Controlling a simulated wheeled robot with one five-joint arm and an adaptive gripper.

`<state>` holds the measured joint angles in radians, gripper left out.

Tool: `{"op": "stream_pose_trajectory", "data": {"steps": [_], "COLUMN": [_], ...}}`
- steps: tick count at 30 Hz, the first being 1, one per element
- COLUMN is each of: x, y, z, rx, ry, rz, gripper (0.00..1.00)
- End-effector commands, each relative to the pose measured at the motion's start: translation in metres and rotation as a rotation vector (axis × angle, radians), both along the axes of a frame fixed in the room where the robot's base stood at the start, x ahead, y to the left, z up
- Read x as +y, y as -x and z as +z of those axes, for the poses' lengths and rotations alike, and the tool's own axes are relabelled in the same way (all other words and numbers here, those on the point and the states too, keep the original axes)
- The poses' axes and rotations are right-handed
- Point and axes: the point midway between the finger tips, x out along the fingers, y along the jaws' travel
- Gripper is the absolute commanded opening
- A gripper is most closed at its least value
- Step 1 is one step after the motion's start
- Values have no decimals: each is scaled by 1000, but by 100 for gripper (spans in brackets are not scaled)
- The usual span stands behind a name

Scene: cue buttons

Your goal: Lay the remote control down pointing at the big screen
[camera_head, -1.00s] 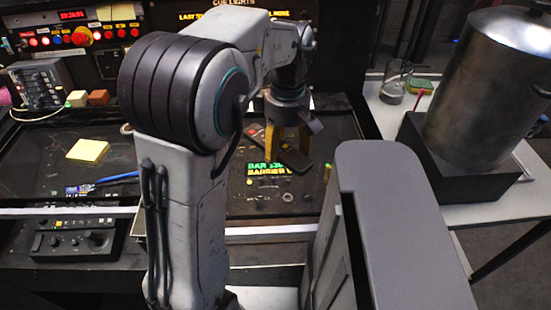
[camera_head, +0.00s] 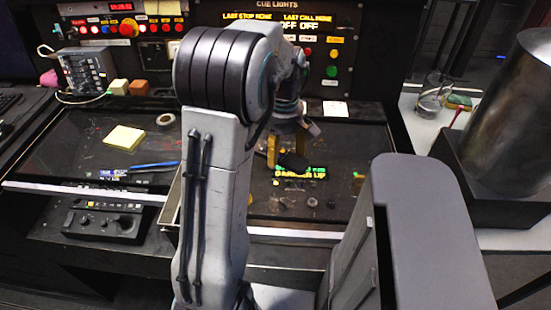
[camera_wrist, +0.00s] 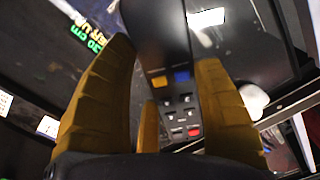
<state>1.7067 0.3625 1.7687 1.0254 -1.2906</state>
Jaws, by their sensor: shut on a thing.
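My gripper (camera_head: 284,152) is above the right part of the dark desk panel, in front of the cue-light board. Its yellow-brown fingers show large in the wrist view (camera_wrist: 163,62). They are shut on the black remote control (camera_wrist: 175,95), which has yellow, blue and red buttons. In the head view the remote (camera_head: 294,163) is a small dark shape at the fingertips, above green lit text. It looks held off the panel, though the gap is hard to judge. I cannot tell which surface is the big screen.
A yellow note pad (camera_head: 123,137), a blue pen (camera_head: 153,166) and a tape roll (camera_head: 166,119) lie on the panel's left part. A control box (camera_head: 103,220) sits in front. A large metal pot (camera_head: 505,110) and a glass (camera_head: 432,98) stand at right.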

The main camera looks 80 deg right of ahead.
Motion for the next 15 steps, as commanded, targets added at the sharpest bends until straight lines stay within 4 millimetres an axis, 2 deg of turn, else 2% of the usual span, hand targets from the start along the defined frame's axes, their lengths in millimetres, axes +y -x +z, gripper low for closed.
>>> {"op": "stream_pose_trajectory", "data": {"steps": [6, 11, 15], "x": [-10, -12, -12], "y": [-18, -22, -22], "z": [-11, -15, -25], "rx": [1, 1, 0], "ry": [-1, -1, -4], "rz": [0, -1, -2], "gripper": [25, 25, 25]}}
